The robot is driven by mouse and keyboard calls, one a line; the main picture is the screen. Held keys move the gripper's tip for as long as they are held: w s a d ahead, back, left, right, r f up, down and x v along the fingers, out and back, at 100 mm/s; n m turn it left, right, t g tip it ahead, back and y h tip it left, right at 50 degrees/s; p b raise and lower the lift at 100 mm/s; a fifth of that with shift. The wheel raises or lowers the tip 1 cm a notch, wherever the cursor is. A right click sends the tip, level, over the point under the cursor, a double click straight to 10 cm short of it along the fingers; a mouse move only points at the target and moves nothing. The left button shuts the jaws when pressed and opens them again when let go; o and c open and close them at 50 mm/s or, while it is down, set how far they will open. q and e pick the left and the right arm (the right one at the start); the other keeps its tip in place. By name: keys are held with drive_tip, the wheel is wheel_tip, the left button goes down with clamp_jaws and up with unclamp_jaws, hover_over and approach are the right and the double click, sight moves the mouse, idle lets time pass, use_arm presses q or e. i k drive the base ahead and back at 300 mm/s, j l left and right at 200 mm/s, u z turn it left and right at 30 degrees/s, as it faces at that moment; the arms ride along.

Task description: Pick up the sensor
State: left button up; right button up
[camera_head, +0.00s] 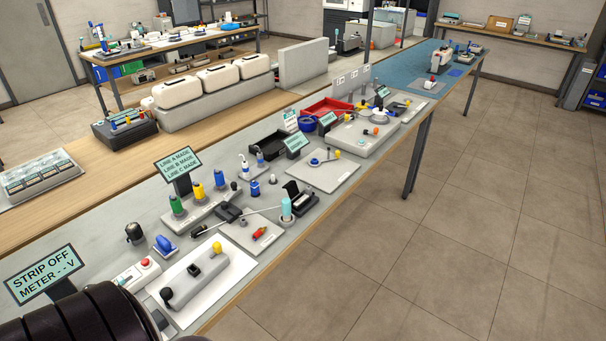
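I cannot tell which item is the sensor; several small parts stand on the long grey workbench (330,218). A small red part (260,233) lies on a grey plate. A grey block with a yellow knob (217,248) sits on a white sheet. A teal bottle-like part (286,208) stands near the front edge. A blue part (165,244) lies left of the white sheet. Neither gripper's fingers are in view. A dark ribbed shape fills the lower left corner and hides the bench there.
A sign reading "STRIP OFF METER" (41,274) and a line sign (178,163) stand on the bench. Red (326,107) and black (268,148) trays lie farther back. White containers (184,92) stand behind. The tiled floor (450,240) to the right is clear.

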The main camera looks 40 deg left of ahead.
sight(297, 202)
drive_tip(key=i+z, duration=0.1)
drive_tip(key=i, duration=0.8)
drive_tip(key=i+j+z, duration=0.15)
drive_tip(key=i, duration=0.8)
drive_tip(key=i+l, duration=0.1)
drive_tip(key=i, duration=0.4)
drive_tip(key=i+l, duration=0.15)
drive_tip(key=i, duration=0.35)
drive_tip(key=i+l, duration=0.1)
drive_tip(key=i, duration=0.4)
drive_tip(key=u, duration=2.1)
